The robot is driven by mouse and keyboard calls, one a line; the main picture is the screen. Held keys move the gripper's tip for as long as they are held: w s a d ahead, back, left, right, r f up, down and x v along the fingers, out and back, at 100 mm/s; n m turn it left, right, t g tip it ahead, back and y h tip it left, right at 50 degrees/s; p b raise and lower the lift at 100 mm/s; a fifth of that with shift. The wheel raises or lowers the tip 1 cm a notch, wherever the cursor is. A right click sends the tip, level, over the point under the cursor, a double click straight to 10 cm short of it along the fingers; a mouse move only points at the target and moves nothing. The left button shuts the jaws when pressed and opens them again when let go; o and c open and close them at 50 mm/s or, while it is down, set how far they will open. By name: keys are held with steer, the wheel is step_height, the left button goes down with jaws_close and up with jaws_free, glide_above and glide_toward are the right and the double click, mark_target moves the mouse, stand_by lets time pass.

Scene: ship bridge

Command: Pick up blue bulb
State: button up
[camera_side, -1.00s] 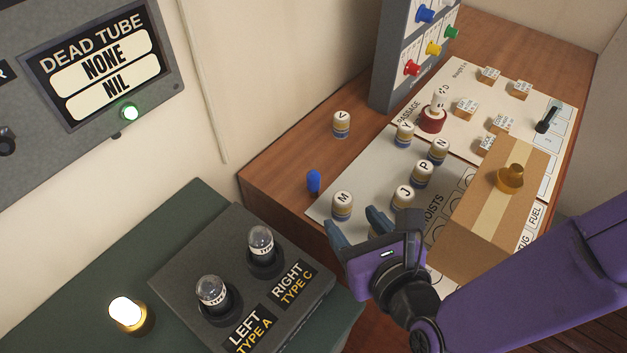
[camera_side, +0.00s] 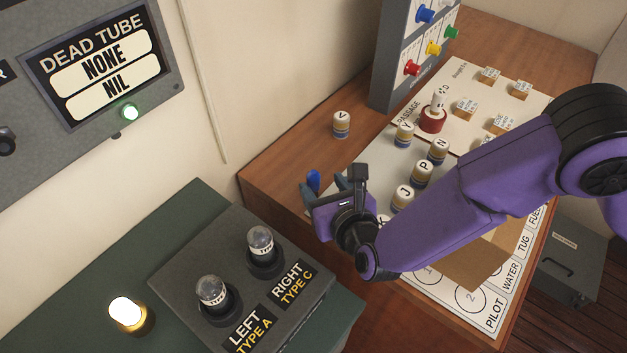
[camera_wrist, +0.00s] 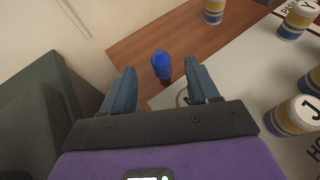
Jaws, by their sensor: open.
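The blue bulb (camera_side: 313,181) stands on the brown wooden table, near its left edge in the side view. In the wrist view the blue bulb (camera_wrist: 161,65) shows between and beyond the two finger tips, apart from them. My gripper (camera_side: 325,186) is open and empty, with its blue-grey fingers close around the bulb's near side in the side view. In the wrist view my gripper (camera_wrist: 161,79) has its fingers wide apart. The lower part of the bulb is partly hidden by a finger in the side view.
Lettered cylinders, such as V (camera_side: 341,125), J (camera_side: 403,198) and P (camera_side: 421,174), stand nearby. A grey box with two glass tubes (camera_side: 262,241) is at the front left. The wall is behind the bulb. The table (camera_side: 290,150) is bare between bulb and V.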

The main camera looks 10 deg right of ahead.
mark_target(316, 179)
steer(key=x, duration=0.5)
steer(key=shift+s+f, duration=0.15)
steer(key=shift+f, duration=0.05)
steer(key=c, duration=1.1)
steer(key=shift+r, duration=0.1)
